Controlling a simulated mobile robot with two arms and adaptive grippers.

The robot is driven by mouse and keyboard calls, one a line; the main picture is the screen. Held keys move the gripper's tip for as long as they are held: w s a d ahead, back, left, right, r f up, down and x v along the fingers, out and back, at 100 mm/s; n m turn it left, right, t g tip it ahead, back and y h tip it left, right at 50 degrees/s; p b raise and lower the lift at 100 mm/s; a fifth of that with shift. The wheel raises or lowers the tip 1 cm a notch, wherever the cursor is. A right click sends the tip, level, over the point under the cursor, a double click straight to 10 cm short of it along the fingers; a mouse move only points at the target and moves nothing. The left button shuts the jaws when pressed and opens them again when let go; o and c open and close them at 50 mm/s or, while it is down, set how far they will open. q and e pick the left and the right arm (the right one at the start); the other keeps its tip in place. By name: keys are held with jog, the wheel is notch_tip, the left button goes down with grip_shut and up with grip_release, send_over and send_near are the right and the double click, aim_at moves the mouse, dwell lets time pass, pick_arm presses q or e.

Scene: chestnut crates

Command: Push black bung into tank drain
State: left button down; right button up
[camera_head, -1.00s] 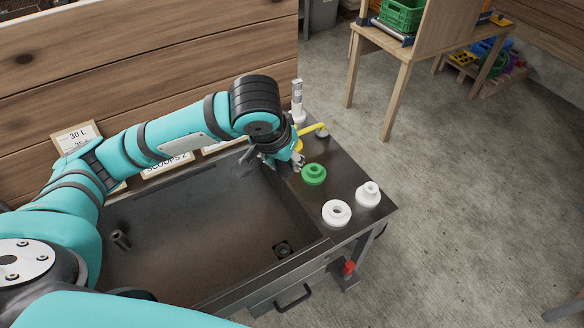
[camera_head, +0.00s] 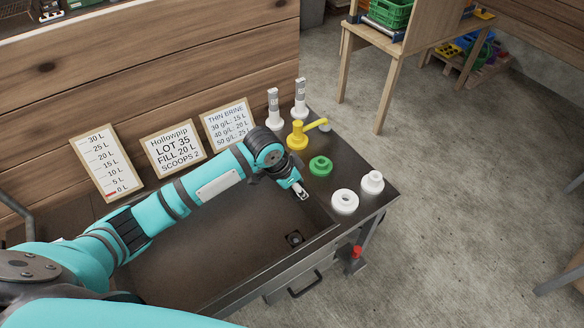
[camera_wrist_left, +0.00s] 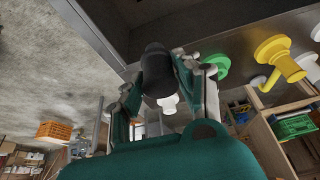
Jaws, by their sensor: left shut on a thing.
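The tank (camera_head: 205,262) is a wide dark metal basin with a flat deck on its right. Its drain (camera_head: 295,238), a dark square fitting with a round hole, is on the floor near the front right corner. My left gripper (camera_head: 299,190) hangs over the tank's right side, up the picture from the drain. In the left wrist view it is shut on the black bung (camera_wrist_left: 156,72), which sits between the fingers, its lower part partly hidden. In the head view the bung cannot be made out. My right gripper is not in view.
Framed signs (camera_head: 173,148) lean along the back. The tank's front wall (camera_head: 300,262) rises near the drain.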

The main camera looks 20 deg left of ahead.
pick_arm(q)
notch_tip(320, 180, down, 16)
jog(key=s+m+b, duration=0.1)
jog(key=m+b, duration=0.1)
jog(key=b, duration=0.2)
jog(key=shift+f+g+h+b, duration=0.2)
jog(key=shift+g+h+b, duration=0.1)
jog(key=shift+g+b, duration=0.1)
jog(key=shift+r, duration=0.1)
notch_tip(320, 180, down, 6)
jog(key=b, duration=0.3)
jog(key=shift+r+b, duration=0.1)
jog(key=shift+b, duration=0.2)
